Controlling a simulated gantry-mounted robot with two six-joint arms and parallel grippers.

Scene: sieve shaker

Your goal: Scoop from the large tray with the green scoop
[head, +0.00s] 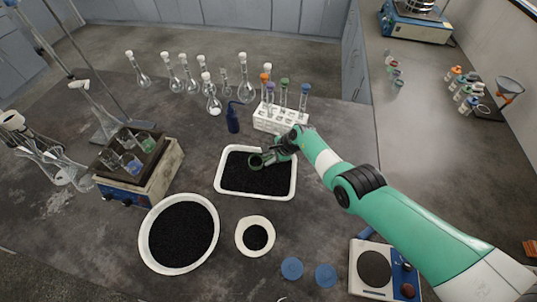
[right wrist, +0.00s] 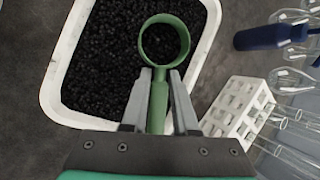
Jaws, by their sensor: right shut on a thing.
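The large white tray (head: 222,185) holds a bed of black granules and sits in the middle of the bench. It also shows in the right wrist view (right wrist: 52,85). My right gripper (head: 272,156) is over the tray's upper right part. It is shut on the handle of the green scoop (right wrist: 163,42). The scoop's round cup (head: 256,161) is over the black granules. I cannot tell whether it touches them or whether the cup holds any. My left gripper is not in the head view.
A white test tube rack (head: 270,122) with coloured caps and a dark blue wash bottle (head: 233,118) stand just behind the tray. A round white bowl (head: 146,252) and a smaller white dish (head: 240,236), both with black granules, are in front. A balance (head: 358,284) is front right.

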